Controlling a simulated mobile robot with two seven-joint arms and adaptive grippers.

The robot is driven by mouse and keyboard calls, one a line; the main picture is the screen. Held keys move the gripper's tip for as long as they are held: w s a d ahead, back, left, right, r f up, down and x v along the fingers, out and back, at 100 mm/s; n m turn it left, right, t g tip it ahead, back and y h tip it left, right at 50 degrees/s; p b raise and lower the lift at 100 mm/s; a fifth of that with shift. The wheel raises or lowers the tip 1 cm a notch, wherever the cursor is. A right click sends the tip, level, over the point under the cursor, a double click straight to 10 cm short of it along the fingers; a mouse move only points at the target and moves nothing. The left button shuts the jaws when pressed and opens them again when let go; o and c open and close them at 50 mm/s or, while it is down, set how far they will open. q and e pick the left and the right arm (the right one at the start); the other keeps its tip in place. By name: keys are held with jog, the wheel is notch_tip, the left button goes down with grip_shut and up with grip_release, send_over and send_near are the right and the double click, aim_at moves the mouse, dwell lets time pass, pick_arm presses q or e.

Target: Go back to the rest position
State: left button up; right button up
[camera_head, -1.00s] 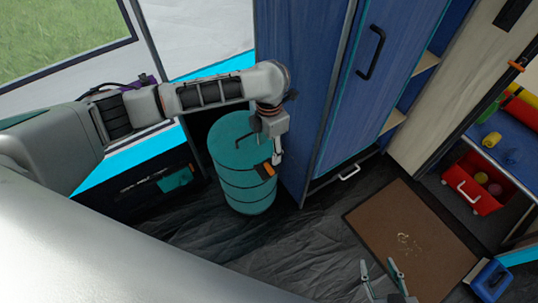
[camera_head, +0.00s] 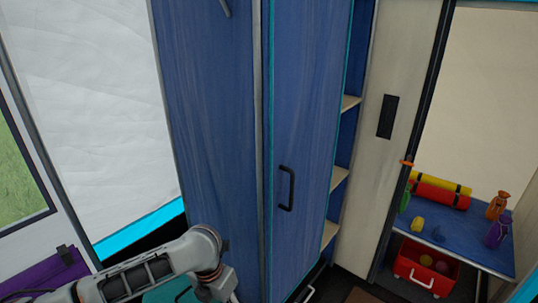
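My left arm comes in from the lower left in the head view, and its wrist is at the bottom edge. The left gripper's fingers are cut off below the frame. The arm's wrist is in front of a teal barrel (camera_head: 172,291), of which only a small part shows at the bottom. My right gripper is not in view.
A tall blue cabinet (camera_head: 310,120) with a black handle (camera_head: 286,188) stands in the middle. Open shelves (camera_head: 338,180) are at its right. Further right, a blue table (camera_head: 465,235) holds bottles and rolled mats, with a red crate (camera_head: 425,270) below.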

pick_arm(q)
jog(key=s+d+f+n+t+h+p, duration=0.1)
jog(key=s+d+n+t+h+p, duration=0.55)
jog(key=n, duration=1.05)
jog(key=s+a+n+t+y+p, duration=0.1)
jog(key=s+a+n+t+y, duration=0.3)
jog(key=s+a+n, duration=1)
jog(key=n+y, duration=0.1)
jog(key=n, duration=0.4)
jog(key=shift+s+p, duration=0.15)
jog(key=shift+p, duration=0.15)
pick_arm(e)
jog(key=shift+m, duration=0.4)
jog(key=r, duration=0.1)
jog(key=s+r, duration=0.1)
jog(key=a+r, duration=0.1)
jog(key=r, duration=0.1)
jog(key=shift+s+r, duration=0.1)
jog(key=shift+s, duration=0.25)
pick_arm(q)
jog(key=shift+f, duration=0.1)
